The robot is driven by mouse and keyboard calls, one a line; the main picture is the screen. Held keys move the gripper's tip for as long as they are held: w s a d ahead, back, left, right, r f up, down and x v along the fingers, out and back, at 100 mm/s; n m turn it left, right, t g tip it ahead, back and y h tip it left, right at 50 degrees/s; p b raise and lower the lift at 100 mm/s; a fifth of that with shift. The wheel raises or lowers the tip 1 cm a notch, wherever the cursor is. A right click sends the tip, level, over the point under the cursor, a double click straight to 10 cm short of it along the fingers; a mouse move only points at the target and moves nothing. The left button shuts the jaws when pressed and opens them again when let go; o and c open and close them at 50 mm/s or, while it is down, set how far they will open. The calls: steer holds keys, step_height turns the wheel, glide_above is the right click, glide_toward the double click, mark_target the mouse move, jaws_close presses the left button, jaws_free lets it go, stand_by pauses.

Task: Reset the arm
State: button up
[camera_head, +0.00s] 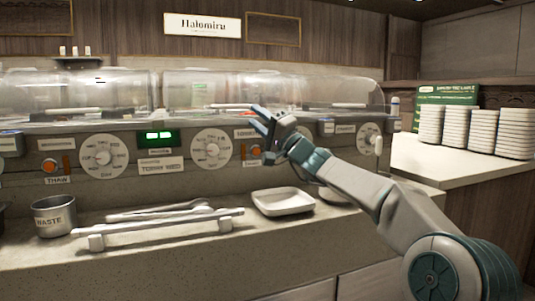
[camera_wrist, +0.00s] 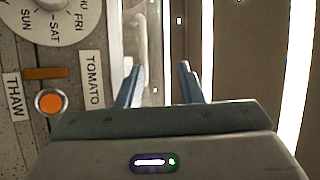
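My gripper (camera_head: 262,122) is raised in front of the sauce well machine (camera_head: 130,148), near the right side of its control panel. In the wrist view my gripper (camera_wrist: 158,85) shows two blue-grey fingers standing apart with nothing between them. The panel's day dial (camera_wrist: 50,22), orange THAW button (camera_wrist: 48,101) and TOMATO label (camera_wrist: 91,80) lie to the left of the fingers there. My arm reaches in from the lower right of the head view, and it hides part of the panel and counter.
A white square dish (camera_head: 283,202) sits on the front ledge, left of my arm. A WASTE cup (camera_head: 55,216), utensils (camera_head: 165,211) and a raised rail (camera_head: 158,229) are further left. Clear domes (camera_head: 270,92) top the machine. Stacked white dishes (camera_head: 473,130) stand on the right counter.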

steer(key=s+a+n+g+h+p, duration=0.2)
steer(key=s+a+n+g+p, duration=0.2)
steer(key=s+a+g+p, duration=0.35)
steer(key=s+f+n+h+p, duration=0.1)
steer(key=s+f+h+p, duration=0.2)
steer(key=s+h+p, duration=0.5)
steer(key=s+d+r+m+g+h+p, duration=0.1)
steer(key=s+d+g+h+p, duration=0.3)
steer(key=s+d+p, duration=2)
steer(key=s+d+h, duration=0.1)
steer(key=h, duration=0.3)
steer(key=shift+d+r, duration=0.15)
steer(key=shift+r, duration=0.05)
